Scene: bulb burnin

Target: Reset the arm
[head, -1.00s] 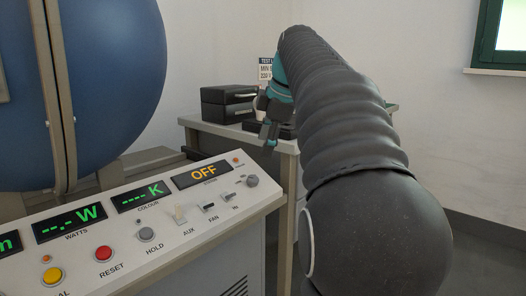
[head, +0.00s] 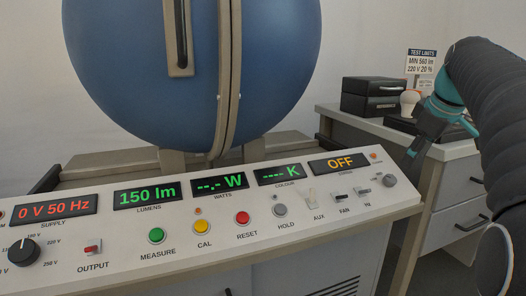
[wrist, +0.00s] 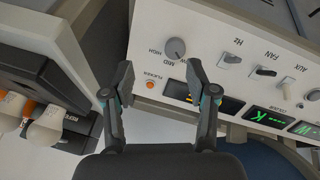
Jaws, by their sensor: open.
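My gripper (head: 418,152) hangs from my dark ribbed arm at the right of the head view, by the right end of the control panel. In the wrist view the gripper (wrist: 160,84) has its two fingers well apart, with nothing between them. The panel (wrist: 215,35) lies beyond the fingers, with a grey knob (wrist: 174,49) just above the gap. The fingers look clear of the panel, though the exact distance is hard to tell.
The control panel (head: 330,226) spans the front, below a large blue sphere (head: 120,70). Its displays include 150 lm (head: 145,195) and OFF (head: 338,163). A side table (head: 345,115) holds black boxes (head: 372,96), a pale bulb (head: 409,101) and a limits sign (head: 421,63). White bulbs (wrist: 46,128) show in the wrist view.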

